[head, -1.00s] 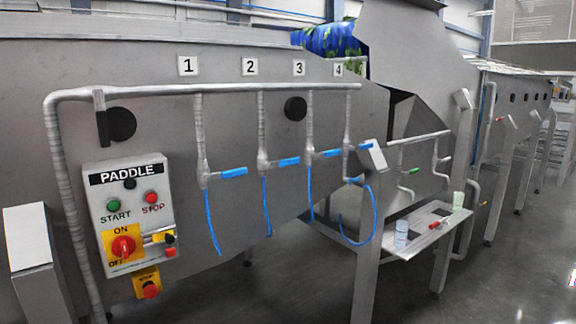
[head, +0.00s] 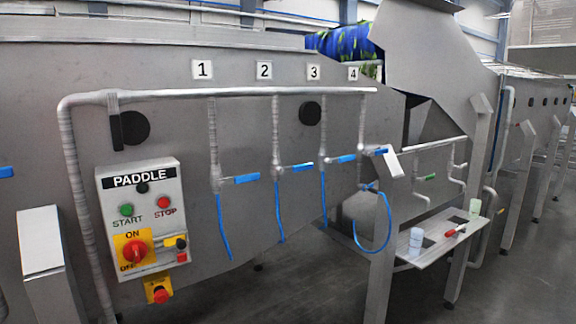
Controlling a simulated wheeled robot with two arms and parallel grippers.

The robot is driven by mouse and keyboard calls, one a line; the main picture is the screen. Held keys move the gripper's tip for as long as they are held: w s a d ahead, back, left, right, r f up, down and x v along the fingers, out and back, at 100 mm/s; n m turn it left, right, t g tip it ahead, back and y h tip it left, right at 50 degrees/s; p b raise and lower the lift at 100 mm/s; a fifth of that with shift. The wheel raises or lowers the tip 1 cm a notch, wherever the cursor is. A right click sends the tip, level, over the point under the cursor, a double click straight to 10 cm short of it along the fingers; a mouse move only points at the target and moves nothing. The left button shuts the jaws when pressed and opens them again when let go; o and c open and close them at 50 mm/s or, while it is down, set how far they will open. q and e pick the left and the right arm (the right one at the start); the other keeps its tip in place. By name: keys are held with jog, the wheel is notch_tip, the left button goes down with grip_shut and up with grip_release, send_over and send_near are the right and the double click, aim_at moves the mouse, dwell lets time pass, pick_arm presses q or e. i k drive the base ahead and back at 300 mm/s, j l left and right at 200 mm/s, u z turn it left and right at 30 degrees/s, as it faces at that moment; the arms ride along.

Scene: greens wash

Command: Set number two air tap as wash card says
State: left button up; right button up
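The number two air tap has a blue handle (head: 303,167) on the vertical pipe below the label 2 (head: 264,70). The handle points right, roughly level, across the pipe. A blue hose (head: 279,215) hangs below it. The handles of tap 1 (head: 246,179), tap 3 (head: 346,159) and tap 4 (head: 381,151) also point right. No wash card can be made out. Neither of my grippers is in view.
A PADDLE control box (head: 140,215) with buttons and a red switch stands left of the taps. A metal post (head: 381,240) and a small shelf (head: 440,242) with cups stand at right. Grey floor (head: 310,285) is open below.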

aim_at(295, 168)
jog(key=i+l+u, duration=0.45)
jog(key=i, duration=0.2)
jog(key=i+l+u, duration=0.5)
jog(key=i, duration=0.1)
